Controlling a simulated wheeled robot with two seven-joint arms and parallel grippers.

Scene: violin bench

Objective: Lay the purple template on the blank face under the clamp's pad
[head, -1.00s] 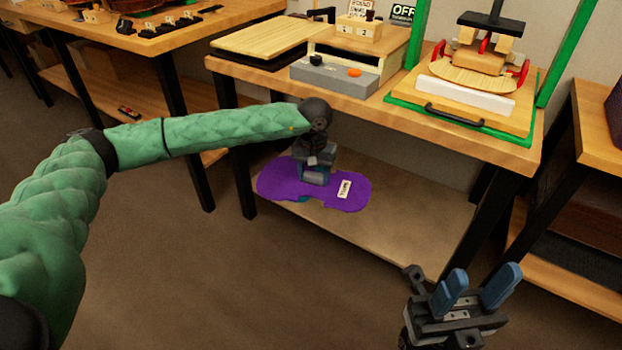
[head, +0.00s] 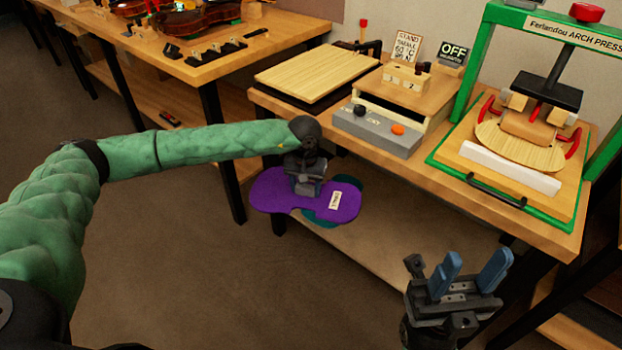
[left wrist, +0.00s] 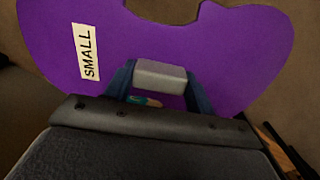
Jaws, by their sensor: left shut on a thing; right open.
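The purple template (head: 275,195) is a flat, waisted plate with a white label, held below the bench top's level in the head view. My left gripper (head: 309,188) is shut on it. A green-framed arch press (head: 487,55) stands on the bench. Its black screw bar is above a wooden block (head: 527,128) on a pale curved plate (head: 515,150). I cannot tell which piece is the blank. My right gripper (head: 470,272) is open and empty.
The bench (head: 425,165) carries a grey control box (head: 378,128), a pale board (head: 318,72) and signs. A teal shape (head: 347,182) shows behind the template; I cannot tell whether it is held. Another bench (head: 190,68) with violins is at back left. Open floor lies in front.

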